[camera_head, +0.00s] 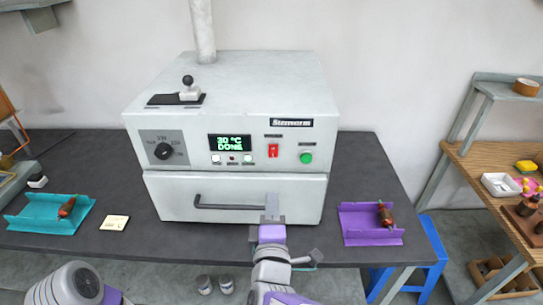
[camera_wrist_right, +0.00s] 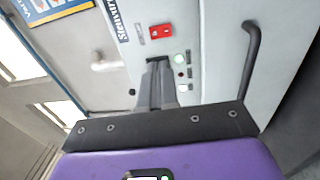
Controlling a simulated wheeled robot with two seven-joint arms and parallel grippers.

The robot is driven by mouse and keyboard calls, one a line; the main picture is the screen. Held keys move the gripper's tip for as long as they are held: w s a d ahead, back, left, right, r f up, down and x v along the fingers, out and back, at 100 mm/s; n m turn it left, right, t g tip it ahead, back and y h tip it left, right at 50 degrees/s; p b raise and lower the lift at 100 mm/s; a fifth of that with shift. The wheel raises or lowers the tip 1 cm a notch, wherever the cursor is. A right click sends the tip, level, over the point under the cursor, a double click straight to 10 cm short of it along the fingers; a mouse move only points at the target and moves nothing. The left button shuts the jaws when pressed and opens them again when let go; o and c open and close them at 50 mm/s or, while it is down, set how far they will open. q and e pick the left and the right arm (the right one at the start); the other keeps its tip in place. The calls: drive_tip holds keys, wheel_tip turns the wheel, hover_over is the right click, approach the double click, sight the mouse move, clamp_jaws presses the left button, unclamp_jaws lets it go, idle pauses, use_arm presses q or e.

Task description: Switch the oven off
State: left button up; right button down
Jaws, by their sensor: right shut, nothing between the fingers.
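The oven (camera_head: 235,90) is a white box on the dark table, with its door closed. Its display (camera_head: 230,143) reads 30 °C DONE. A red switch (camera_head: 273,151) and a green button (camera_head: 306,158) sit right of the display, and a black dial (camera_head: 164,151) sits left of it. My right gripper (camera_head: 272,205) is shut and empty, in front of the door by the right end of the handle (camera_head: 230,207), below the red switch. In the right wrist view, the fingers (camera_wrist_right: 158,65) point at the panel, with the red switch (camera_wrist_right: 161,31) beside their tips. My left gripper is out of view.
A teal tray (camera_head: 35,221) and a purple tray (camera_head: 352,230) each hold an armature. A cream note (camera_head: 114,222) lies on the dark table (camera_head: 385,175). A wooden bench (camera_head: 475,165) with parts stands at right, beside a blue stool (camera_head: 435,245).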

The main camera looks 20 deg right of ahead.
drive_tip(key=shift+s+r, duration=0.15)
drive_tip(key=shift+r, duration=0.2)
drive_tip(key=shift+d+r, duration=0.1)
drive_tip(key=p, duration=0.9)
approach(274, 149)
drive_tip(key=b+x, duration=0.2)
drive_tip(key=x, duration=0.3)
drive_tip(key=shift+w, duration=0.3)
drive_tip(key=shift+w+d, duration=0.2)
drive_tip(key=shift+w, duration=0.4)
drive_tip(key=shift+r, duration=0.1)
